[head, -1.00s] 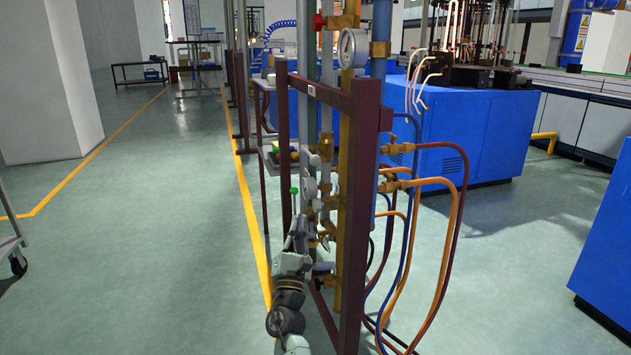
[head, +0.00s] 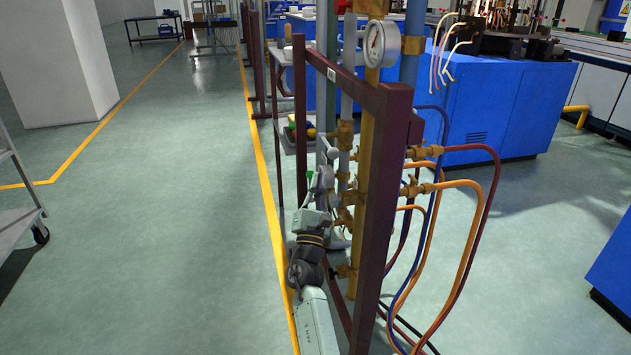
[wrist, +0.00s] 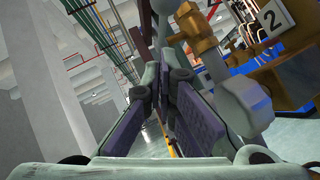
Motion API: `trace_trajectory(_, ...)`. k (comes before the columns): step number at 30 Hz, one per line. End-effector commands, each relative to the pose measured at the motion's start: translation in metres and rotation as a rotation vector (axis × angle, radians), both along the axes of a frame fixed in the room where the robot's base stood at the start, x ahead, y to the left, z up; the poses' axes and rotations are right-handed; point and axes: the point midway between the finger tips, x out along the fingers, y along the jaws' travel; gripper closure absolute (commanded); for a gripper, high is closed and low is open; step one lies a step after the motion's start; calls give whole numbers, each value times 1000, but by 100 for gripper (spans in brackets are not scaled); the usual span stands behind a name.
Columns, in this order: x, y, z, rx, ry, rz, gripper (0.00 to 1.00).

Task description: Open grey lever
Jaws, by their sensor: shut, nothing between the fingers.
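In the wrist view my gripper (wrist: 160,95) is shut, its two dark pads nearly together, with nothing between them. A grey lever-like part (wrist: 248,105) with a rounded end is just right of the fingers, apart from the pads as far as I can tell; I take it for the grey lever. It is close to a brass fitting (wrist: 203,48). In the head view my gripper (head: 322,182) is beside the pipes inside the maroon frame. Its fingers are small there, and I cannot pick out the lever or any contact.
The maroon frame's front post (head: 385,200) stands right of my arm. A pressure gauge (head: 382,43) is at its top. Orange hoses (head: 470,235) and blue and dark red ones hang to the right. A number 2 label (wrist: 271,18) is near the brass fitting. The floor at left is open.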

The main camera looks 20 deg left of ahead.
Motion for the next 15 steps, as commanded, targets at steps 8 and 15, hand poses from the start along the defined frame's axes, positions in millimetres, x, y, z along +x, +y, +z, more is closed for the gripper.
trace_trajectory(8, -1, -4, 28, -2, 2, 2, 100)
trace_trajectory(15, -1, -5, 30, -2, 2, 4, 100)
